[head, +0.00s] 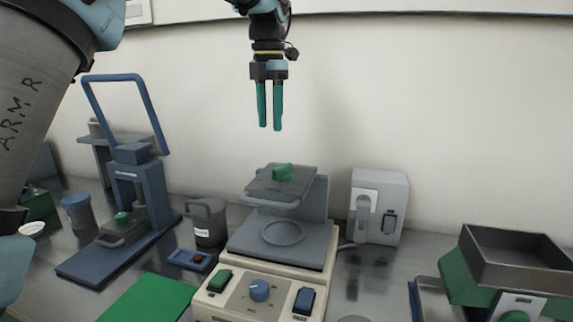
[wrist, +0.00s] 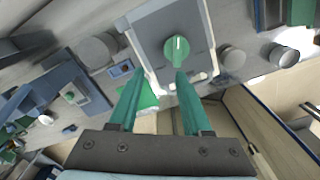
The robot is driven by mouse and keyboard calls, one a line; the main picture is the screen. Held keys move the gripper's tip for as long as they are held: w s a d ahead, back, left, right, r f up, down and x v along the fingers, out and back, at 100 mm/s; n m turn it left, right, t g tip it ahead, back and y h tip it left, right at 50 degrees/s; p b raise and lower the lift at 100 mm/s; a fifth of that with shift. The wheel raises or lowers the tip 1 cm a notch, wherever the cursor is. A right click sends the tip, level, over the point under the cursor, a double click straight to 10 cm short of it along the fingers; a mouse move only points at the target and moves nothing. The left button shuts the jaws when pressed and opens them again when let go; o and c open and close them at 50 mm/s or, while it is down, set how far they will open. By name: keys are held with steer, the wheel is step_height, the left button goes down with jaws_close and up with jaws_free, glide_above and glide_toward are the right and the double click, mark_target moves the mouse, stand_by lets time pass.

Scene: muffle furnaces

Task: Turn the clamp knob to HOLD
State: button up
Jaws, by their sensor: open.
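A green knob (head: 283,172) sits on top of the raised grey plate (head: 262,187) of the cream bench device. In the wrist view the green knob (wrist: 177,49) shows from above with a pale pointer line on it. I cannot read any HOLD mark. My gripper (head: 270,127) points down above the plate, with a clear gap between its teal fingertips and the knob. In the wrist view my gripper (wrist: 158,76) is open and empty, and the knob lies beyond the tips, nearer the right finger.
The cream device's front panel carries a blue dial (head: 259,290), a green switch (head: 220,280) and a blue switch (head: 304,300). A blue press (head: 140,185) and a dark mug (head: 207,225) stand left. A grey wall box (head: 379,206) and a green-grey machine (head: 510,258) stand right.

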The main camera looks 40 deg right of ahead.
mark_target(287, 164)
steer(key=shift+n, duration=0.7)
steer(key=s+f, duration=0.1)
steer(key=f, duration=0.2)
steer(key=s+d+f, duration=0.1)
steer(key=f, duration=0.2)
steer(key=s+d+f+p, duration=0.1)
steer(key=f, duration=0.2)
steer(key=shift+d+f, duration=0.2)
steer(key=shift+f, duration=0.15)
steer(key=shift+c, duration=0.3)
jaws_close()
